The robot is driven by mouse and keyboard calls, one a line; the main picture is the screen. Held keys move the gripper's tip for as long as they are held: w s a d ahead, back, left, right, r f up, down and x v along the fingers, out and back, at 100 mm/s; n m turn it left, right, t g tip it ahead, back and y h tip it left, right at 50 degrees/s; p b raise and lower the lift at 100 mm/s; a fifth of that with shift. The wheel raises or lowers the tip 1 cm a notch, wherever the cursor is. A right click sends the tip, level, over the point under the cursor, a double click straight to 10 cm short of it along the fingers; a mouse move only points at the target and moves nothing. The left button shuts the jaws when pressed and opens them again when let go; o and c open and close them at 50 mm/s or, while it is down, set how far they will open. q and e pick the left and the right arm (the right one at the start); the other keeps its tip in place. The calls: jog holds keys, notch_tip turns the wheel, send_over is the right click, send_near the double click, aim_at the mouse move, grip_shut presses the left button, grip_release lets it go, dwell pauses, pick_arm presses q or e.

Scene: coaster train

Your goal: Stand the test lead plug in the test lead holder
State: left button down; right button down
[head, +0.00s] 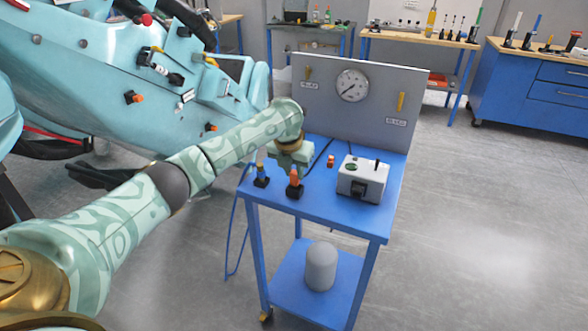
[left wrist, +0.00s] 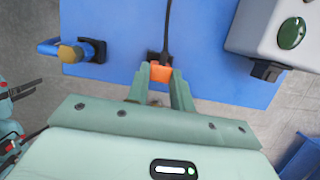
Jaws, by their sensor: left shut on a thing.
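The orange test lead plug (left wrist: 161,72) is between the fingers of my left gripper (left wrist: 160,88), which is shut on it. A black cable runs from it up the left wrist view. The orange plug (head: 295,176) also shows in the head view, just below my left gripper (head: 293,160). A black holder (head: 295,191) is directly under the plug on the blue cart; its edge (left wrist: 152,56) shows behind the plug in the left wrist view. I cannot tell whether the plug is seated in it or just above it. My right gripper is out of view.
A second black holder (head: 261,182) with a blue and yellow piece stands to the left. A grey box (head: 363,181) with a green button stands to the right. A panel with a gauge (head: 352,86) rises at the cart's back. A teal machine (head: 110,70) is at left.

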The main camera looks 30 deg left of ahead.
pick_arm(q)
jog(key=shift+f+b, duration=0.4)
jog(key=shift+f, duration=0.95)
jog(key=c, duration=1.1)
grip_release()
jog(key=shift+c, duration=0.2)
jog(key=p+v, duration=0.7)
jog(key=v, duration=0.9)
jog(key=shift+r, duration=0.2)
jog(key=shift+d+f, duration=0.1)
